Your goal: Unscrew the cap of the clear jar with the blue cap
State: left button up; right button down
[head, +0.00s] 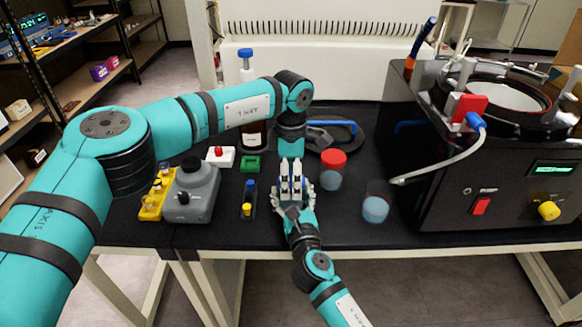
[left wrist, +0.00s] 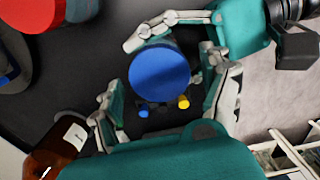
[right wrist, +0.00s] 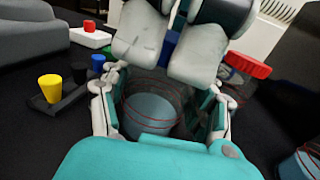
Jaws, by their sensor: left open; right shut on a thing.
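The clear jar with bluish contents (right wrist: 150,112) stands between the fingers of my right gripper (right wrist: 160,105), which is shut on its body. Its blue cap (left wrist: 160,73) shows round and whole in the left wrist view and partly in the right wrist view (right wrist: 170,47), behind the left fingers. My left gripper (head: 291,180) points down from above at the cap. It is open, its fingers (left wrist: 170,103) on either side of the cap with gaps visible. In the head view, the two grippers hide most of the jar. My right gripper (head: 293,208) reaches it from the front.
A red-capped jar (head: 333,160) and an uncapped clear jar (head: 376,208) stand close on the right. A small rack (head: 248,208), a grey device (head: 190,190) and a brown bottle (head: 254,135) stand left. The black freeze dryer (head: 430,190) fills the right side.

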pick_arm(q)
jog(key=shift+c, duration=0.2)
jog(key=c, duration=1.2)
jog(key=n, duration=0.6)
jog(key=shift+r, duration=0.15)
jog(key=shift+r, duration=0.95)
jog(key=shift+r, duration=2)
pick_arm(e)
jog(key=shift+c, duration=1.1)
grip_release()
